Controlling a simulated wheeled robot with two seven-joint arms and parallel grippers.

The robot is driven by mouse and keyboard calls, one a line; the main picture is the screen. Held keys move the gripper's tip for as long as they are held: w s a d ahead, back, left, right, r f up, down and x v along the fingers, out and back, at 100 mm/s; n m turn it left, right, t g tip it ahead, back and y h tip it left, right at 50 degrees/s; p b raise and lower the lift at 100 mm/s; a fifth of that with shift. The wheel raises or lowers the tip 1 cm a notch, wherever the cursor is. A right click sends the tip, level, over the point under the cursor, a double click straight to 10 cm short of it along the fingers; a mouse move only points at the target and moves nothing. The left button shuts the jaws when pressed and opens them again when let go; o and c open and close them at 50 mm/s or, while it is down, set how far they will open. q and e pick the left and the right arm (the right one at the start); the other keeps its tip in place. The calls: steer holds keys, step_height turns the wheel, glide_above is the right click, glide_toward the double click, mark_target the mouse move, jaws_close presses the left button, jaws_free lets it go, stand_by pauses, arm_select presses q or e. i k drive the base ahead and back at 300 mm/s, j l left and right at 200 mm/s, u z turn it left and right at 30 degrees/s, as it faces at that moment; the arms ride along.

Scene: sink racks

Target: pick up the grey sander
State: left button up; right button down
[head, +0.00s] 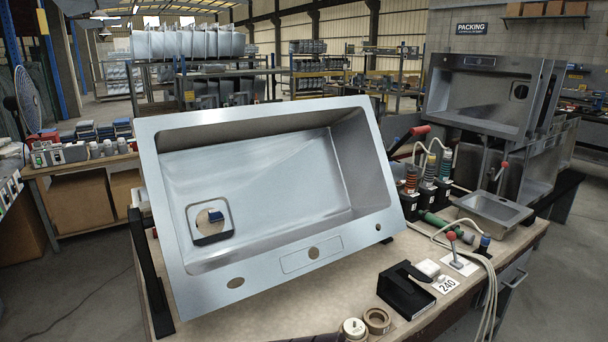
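I cannot make out for certain which thing is the grey sander. A large grey metal sink (300,262) stands tilted on the workbench (262,325), its basin facing me. A black, block-like item with a raised arm (406,292) lies on the bench to the right of the sink's lower edge. A small white block (428,268) lies just behind it. Neither of my grippers shows in the head view. The bench behind the sink is hidden.
Black tools with coloured coils (428,190) stand right of the sink. A small metal tray (492,210), a red-knobbed lever (452,240) and pale hoses (490,290) crowd the right end. Tape rolls (376,320) lie at the front. Another sink (482,95) stands behind.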

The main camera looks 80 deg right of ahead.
mark_target(428, 187)
steer(key=z, duration=3.55)
